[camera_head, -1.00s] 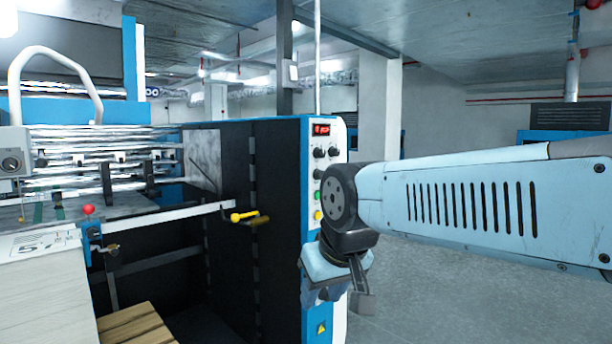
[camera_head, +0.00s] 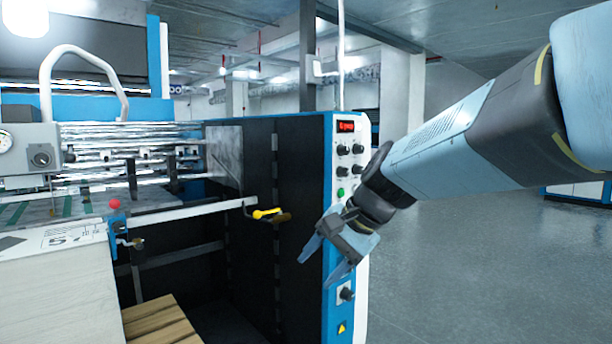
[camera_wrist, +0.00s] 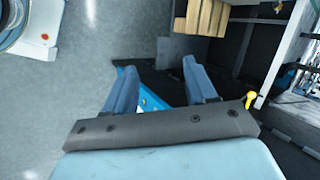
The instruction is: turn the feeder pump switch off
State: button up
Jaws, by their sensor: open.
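The control panel (camera_head: 350,145) is on the narrow end face of the blue and white machine. It carries a lit red display (camera_head: 346,126), several black knobs, a green button (camera_head: 340,192) and, lower down, a separate black knob (camera_head: 345,292). Labels are too small to read, so I cannot tell which control is the feeder pump switch. My gripper (camera_head: 318,266) is open and empty, its fingers pointing down and left in front of the panel, hiding its middle part. In the wrist view, my gripper (camera_wrist: 160,68) shows both fingers spread, with a strip of the blue panel edge (camera_wrist: 128,85) between and beside them.
A yellow-handled crank (camera_head: 267,213) sticks out of the machine's dark side, left of my gripper. A red-knobbed lever (camera_head: 115,205) and a wooden pallet (camera_head: 160,322) are further left. Grey floor (camera_head: 470,270) is open on the right.

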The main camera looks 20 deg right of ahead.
jog(key=w+d+r+m+t+y, duration=0.2)
jog(key=w+d+m, duration=0.1)
jog(key=w+m, duration=0.25)
jog(key=m+t, duration=1)
jog(key=m, duration=0.7)
send_near(347, 173)
jog(key=shift+n+h, duration=0.25)
jog(key=shift+h, duration=0.15)
jog(key=x, duration=0.8)
jog(key=shift+w+a, duration=0.25)
jog(key=shift+a, duration=0.15)
jog(key=shift+c, duration=0.4)
jog(key=c, duration=0.9)
jog(key=shift+d+r, duration=0.1)
jog(key=shift+d, duration=0.05)
jog(key=shift+c, duration=0.3)
